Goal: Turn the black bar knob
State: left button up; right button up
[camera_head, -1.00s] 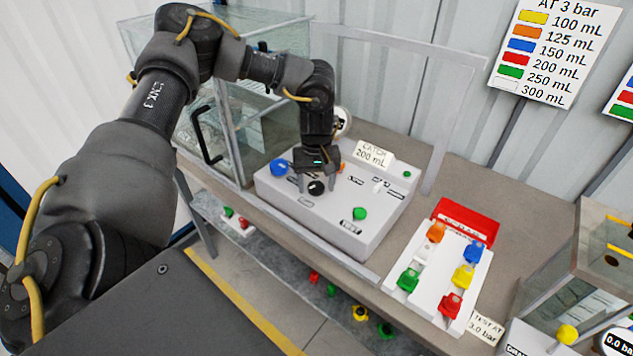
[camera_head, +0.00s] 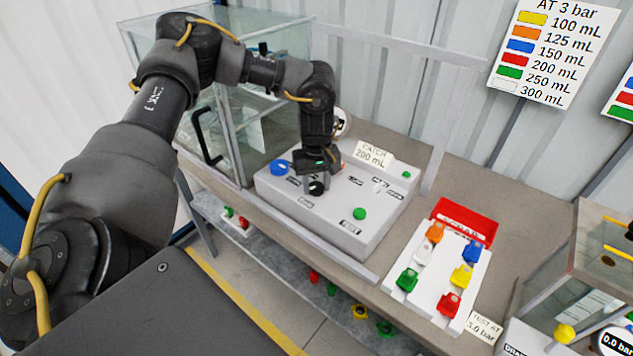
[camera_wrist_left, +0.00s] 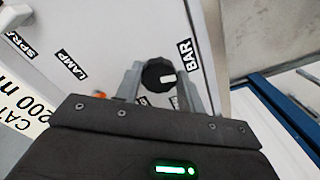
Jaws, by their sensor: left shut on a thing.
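The black bar knob (camera_head: 316,188) is on the top face of a grey control box (camera_head: 345,225), near its left front. In the left wrist view the round knob (camera_wrist_left: 159,75) has a white mark on its face and sits next to the "BAR" label. My left gripper (camera_head: 314,184) points down over it, with one finger on each side, shut on the knob. The fingers (camera_wrist_left: 158,84) also show on both sides of it in the wrist view. My right gripper is not in view.
A blue knob (camera_head: 279,167) is just left of my gripper. A green button (camera_head: 359,214) is on the box's right front. A glass tank (camera_head: 255,90) stands behind. A white tray of coloured nozzles (camera_head: 437,275) lies to the right. A "CATCH 200 mL" card (camera_head: 375,154) stands behind the box.

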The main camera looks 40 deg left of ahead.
pick_arm(q)
jog(key=n+p, duration=0.1)
jog(key=n, duration=0.3)
jog(key=shift+w+n, duration=0.1)
jog(key=shift+n, duration=0.2)
jog(key=n+p, duration=0.1)
jog(key=n, duration=0.5)
jog(key=shift+w, duration=0.1)
jog(key=n+p, duration=0.2)
jog(key=n, duration=0.2)
jog(key=shift+r, duration=0.15)
jog(key=n+p, duration=0.2)
jog(key=n, duration=0.2)
jog(key=shift+w+a+n+p, duration=0.1)
jog(key=shift+n+p, duration=0.2)
jog(key=shift+p, duration=0.1)
jog(key=n+p, duration=0.2)
jog(key=n, duration=0.3)
jog(key=shift+a+p, duration=0.1)
jog(key=shift+p, duration=0.3)
jog(key=n+p, duration=0.2)
jog(key=n, duration=0.2)
jog(key=shift+n, duration=0.4)
jog(key=n+p, duration=0.3)
jog(key=n, duration=0.2)
jog(key=shift+a, duration=0.15)
jog(key=shift+n+p, duration=0.75)
jog(key=shift+n, duration=1.35)
